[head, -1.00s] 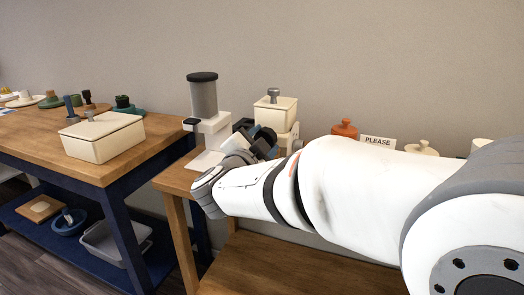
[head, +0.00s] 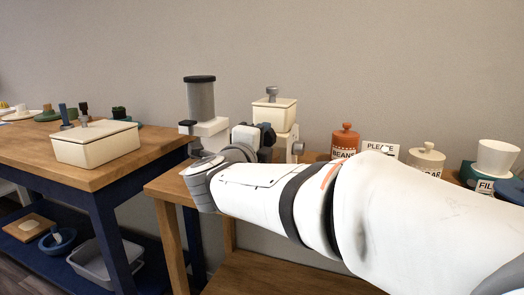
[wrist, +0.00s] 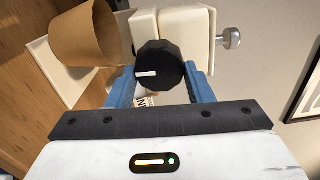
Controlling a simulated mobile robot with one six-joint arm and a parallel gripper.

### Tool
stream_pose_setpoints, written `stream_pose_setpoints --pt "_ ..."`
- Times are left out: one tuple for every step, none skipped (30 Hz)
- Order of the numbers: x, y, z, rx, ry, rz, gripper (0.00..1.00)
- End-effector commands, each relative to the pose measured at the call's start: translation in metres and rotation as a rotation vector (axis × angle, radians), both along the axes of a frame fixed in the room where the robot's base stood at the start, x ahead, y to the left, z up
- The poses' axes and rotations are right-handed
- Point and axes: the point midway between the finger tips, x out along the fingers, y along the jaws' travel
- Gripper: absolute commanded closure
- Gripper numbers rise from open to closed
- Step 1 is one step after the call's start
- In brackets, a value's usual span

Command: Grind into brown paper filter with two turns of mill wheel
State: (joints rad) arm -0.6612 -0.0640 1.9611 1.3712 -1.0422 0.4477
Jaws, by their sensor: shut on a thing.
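A cream mill (head: 274,117) with a hopper and grey top knob stands on the wooden bench. In the wrist view its body (wrist: 175,28) is just beyond my gripper (wrist: 160,88). My gripper's blue fingers are shut on the mill wheel (wrist: 160,62), a black round knob with a white mark on the left of its face. In the head view my gripper (head: 262,137) is in front of the mill and partly hidden by my wrist. The brown paper filter (wrist: 86,34) shows left of the wheel in the wrist view, near a cream plate (wrist: 45,62). Its contents cannot be seen.
A grey cylinder on a white machine (head: 200,100) stands left of the mill. An orange jar (head: 345,140), a cream jar (head: 426,158) and signs stand to the right. A cream lidded box (head: 97,144) is on the left table. A silver knob (wrist: 232,38) projects from the mill.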

Motion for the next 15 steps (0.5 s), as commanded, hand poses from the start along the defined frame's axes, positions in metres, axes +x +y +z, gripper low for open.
stream_pose_setpoints --pt "0.0 -0.0001 -0.0033 0.021 -0.007 -0.001 0.76" --pt "0.0 -0.0001 -0.0031 0.032 -0.011 -0.001 0.76" --pt "0.0 0.0 -0.0029 0.047 -0.016 -0.001 0.76" --pt "0.0 0.0 -0.0028 0.056 -0.019 0.0 0.76" --pt "0.0 0.0 -0.0027 0.064 -0.022 0.0 0.76" --pt "0.0 0.0 -0.0026 0.074 -0.026 0.0 0.76" --pt "0.0 0.0 -0.0025 0.08 -0.028 0.0 0.76" --pt "0.0 0.0 -0.0024 0.086 -0.029 0.0 0.76" --pt "0.0 0.0 -0.0023 0.092 -0.031 0.0 0.76" --pt "0.0 0.0 -0.0022 0.095 -0.032 0.0 0.76" --pt "0.0 -0.0001 -0.0021 0.098 -0.033 0.0 0.76" --pt "0.0 -0.0001 -0.002 0.1 -0.034 0.0 0.76" --pt "0.0 0.0 -0.0019 0.101 -0.035 -0.001 0.76" --pt "0.0 0.0 -0.0019 0.102 -0.035 0.0 0.76" --pt "0.0 0.0 -0.0018 0.103 -0.035 -0.001 0.76"
